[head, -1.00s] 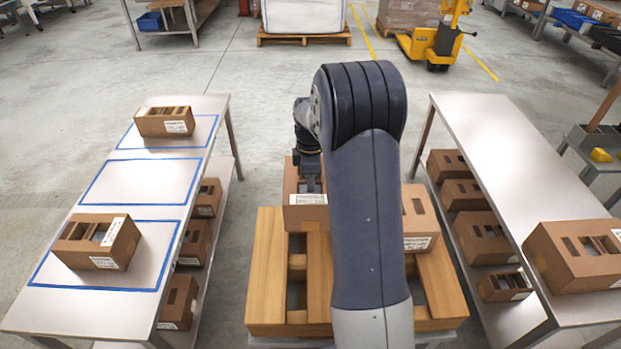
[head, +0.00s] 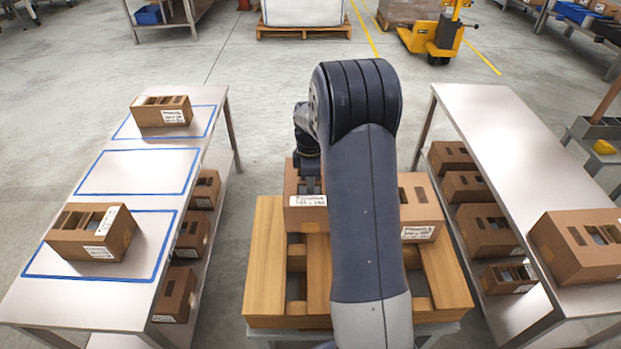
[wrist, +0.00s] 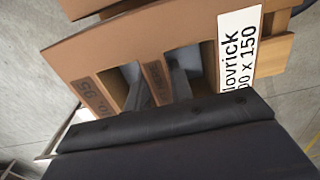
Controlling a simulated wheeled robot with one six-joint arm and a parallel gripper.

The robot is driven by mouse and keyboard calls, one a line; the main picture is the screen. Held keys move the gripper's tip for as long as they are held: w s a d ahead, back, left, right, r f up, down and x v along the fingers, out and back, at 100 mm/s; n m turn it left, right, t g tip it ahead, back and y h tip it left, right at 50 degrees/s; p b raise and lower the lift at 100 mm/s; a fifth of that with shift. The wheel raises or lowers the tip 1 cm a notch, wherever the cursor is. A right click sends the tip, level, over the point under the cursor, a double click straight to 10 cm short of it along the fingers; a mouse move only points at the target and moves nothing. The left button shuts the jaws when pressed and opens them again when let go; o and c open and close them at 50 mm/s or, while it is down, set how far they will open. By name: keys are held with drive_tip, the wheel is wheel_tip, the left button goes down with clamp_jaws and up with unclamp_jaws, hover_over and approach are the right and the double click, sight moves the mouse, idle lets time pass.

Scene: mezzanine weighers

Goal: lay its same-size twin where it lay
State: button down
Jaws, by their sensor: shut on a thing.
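My gripper (wrist: 158,88) is shut on a brown slotted carton (wrist: 75,68); its fingers reach into two slots and close on the strip between them. The carton's white label reads partly "00 x 150" in the wrist view. In the head view this carton (head: 305,219) is at the wooden stack, partly hidden by my arm; I cannot tell whether it is lifted. The left table (head: 95,286) has three blue outlines. A carton (head: 160,112) sits in the far one and another carton (head: 92,232) in the near one. The middle outline (head: 138,172) is empty.
Another carton (head: 421,206) sits on the wooden stack (head: 264,262), right of my arm. The right table (head: 480,118) bears a large carton (head: 577,246) at its near end. Several cartons stand on the lower shelves of both tables. Floor shows between tables and stack.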

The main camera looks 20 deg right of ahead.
drive_tip(key=shift+f+b, duration=1.7)
drive_tip(key=shift+f, duration=1.3)
drive_tip(key=shift+f, duration=0.3)
drive_tip(key=c, duration=1.2)
unclamp_jaws()
drive_tip(key=shift+o, duration=0.2)
drive_tip(key=shift+r, duration=0.1)
wheel_tip(320, 180, up, 11)
drive_tip(key=shift+f+p, duration=0.15)
drive_tip(key=shift+p, duration=0.3)
